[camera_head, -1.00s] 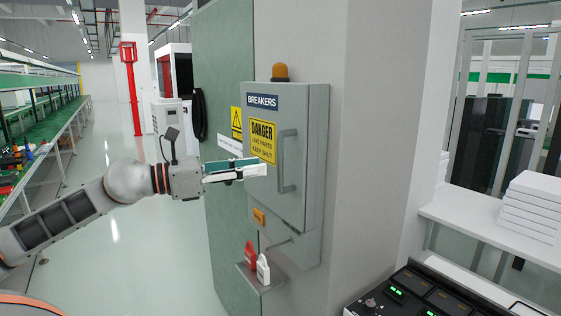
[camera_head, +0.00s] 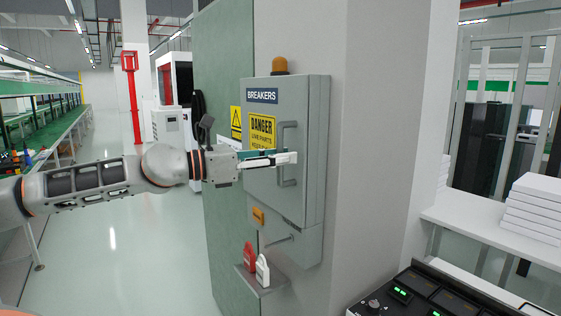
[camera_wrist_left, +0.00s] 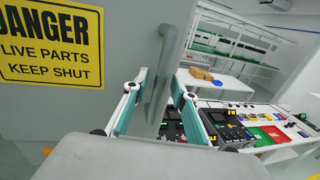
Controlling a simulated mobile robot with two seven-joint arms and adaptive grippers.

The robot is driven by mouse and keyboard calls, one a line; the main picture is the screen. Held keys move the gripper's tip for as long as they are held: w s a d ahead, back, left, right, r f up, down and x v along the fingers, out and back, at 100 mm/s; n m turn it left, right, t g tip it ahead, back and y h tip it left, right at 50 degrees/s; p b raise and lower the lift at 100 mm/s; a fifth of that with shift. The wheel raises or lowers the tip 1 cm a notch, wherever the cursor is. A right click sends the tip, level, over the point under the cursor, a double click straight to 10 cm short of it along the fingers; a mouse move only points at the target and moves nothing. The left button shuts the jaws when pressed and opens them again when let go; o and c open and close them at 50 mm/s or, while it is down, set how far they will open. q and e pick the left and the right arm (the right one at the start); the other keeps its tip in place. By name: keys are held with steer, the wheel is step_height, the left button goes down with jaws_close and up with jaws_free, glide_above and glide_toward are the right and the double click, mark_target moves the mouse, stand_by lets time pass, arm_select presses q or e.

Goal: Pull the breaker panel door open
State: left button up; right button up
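The grey breaker panel door (camera_head: 262,190) is shut in the head view, with a "BREAKERS" label and a yellow danger sign (camera_head: 262,132). Its vertical bar handle (camera_head: 288,133) is on the right side of the door. My left gripper (camera_head: 291,158) is at the middle of the handle. In the left wrist view, the handle (camera_wrist_left: 162,75) stands between the two fingers of the open gripper (camera_wrist_left: 160,84), with gaps at both sides. The gripper hides a middle stretch of the handle in the head view. My right gripper is not in view.
An orange lamp (camera_head: 279,66) tops the panel. A small shelf (camera_head: 262,286) below it holds a red and a white tag. A black control console (camera_head: 420,295) stands at lower right, near a white table (camera_head: 480,230). The floor left of the panel is clear.

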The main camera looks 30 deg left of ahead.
arm_select(q)
steer(key=shift+w, duration=0.1)
stand_by(0.3)
jaws_close()
steer(key=shift+a, duration=0.1)
